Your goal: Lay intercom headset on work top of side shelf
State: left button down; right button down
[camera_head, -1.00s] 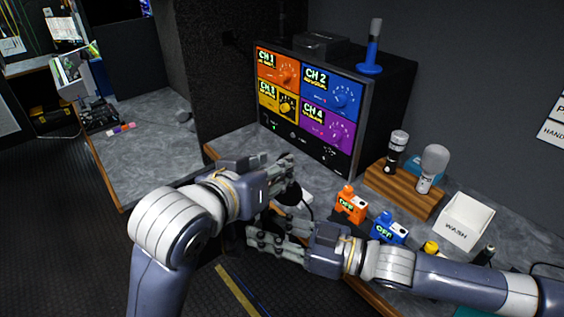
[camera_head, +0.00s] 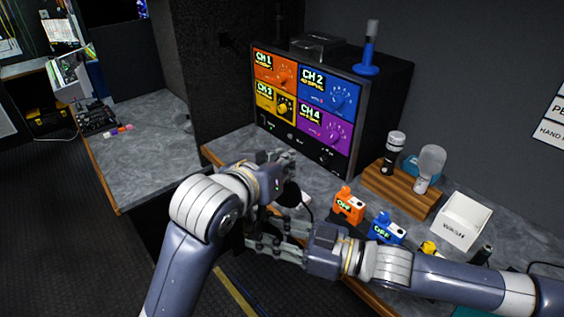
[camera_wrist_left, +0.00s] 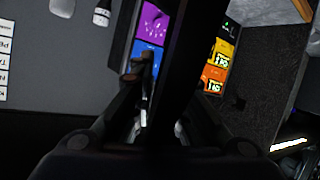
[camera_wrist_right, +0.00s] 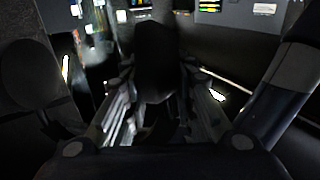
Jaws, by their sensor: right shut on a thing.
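The intercom headset (camera_head: 291,196) is mostly hidden. A black rounded part and a thin cable show between my two grippers, above the front edge of the counter. My right gripper (camera_head: 262,235) is shut on it, and the dark part (camera_wrist_right: 155,65) rises between its fingers in the right wrist view. My left gripper (camera_head: 285,165) is right beside the headset at its upper side. In the left wrist view a dark shape (camera_wrist_left: 182,50) crosses in front of the left fingers, so their grip is unclear. A grey work top (camera_head: 150,125) stands at the left.
The counter holds a four-colour channel unit (camera_head: 305,105), orange (camera_head: 348,206) and blue (camera_head: 387,228) packs, a wooden microphone rack (camera_head: 402,190) and a white WASH bin (camera_head: 462,220). Small items (camera_head: 118,130) lie on the left work top, whose near part is clear.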

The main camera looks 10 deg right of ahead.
jog(key=c, duration=1.2)
grip_release()
jog(key=shift+r, duration=0.1)
jog(key=shift+c, duration=0.2)
